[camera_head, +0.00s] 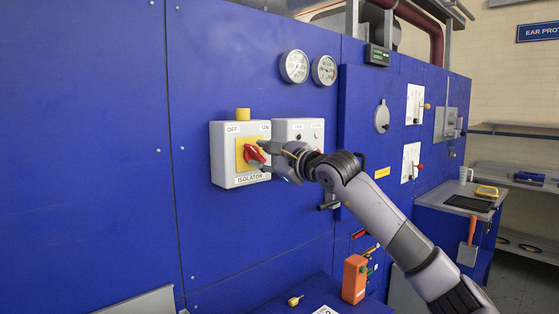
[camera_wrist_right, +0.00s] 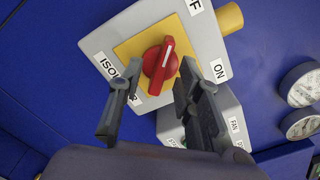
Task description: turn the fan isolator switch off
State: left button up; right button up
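The isolator box (camera_head: 226,160) is a grey-white box on the blue panel, with OFF at its upper left, ON at its upper right and ISOLATOR below. Its red rotary knob (camera_head: 250,151) sits on a yellow plate (camera_wrist_right: 130,48). In the wrist view, the white mark on the red knob (camera_wrist_right: 160,66) points more toward OFF than ON. My right gripper (camera_head: 266,156) is at the box's right front. In the wrist view the right gripper (camera_wrist_right: 158,75) is open, with a finger on either side of the knob; I see no contact. My left gripper is out of view.
A second switch box (camera_head: 299,130), labelled FAN, is close right of the isolator, partly behind my gripper. Two round gauges (camera_head: 309,68) are above. An orange control box (camera_head: 355,279) stands below. The panel left of the isolator is clear.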

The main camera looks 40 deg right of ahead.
jog(key=s, duration=1)
jog(key=shift+d, duration=0.4)
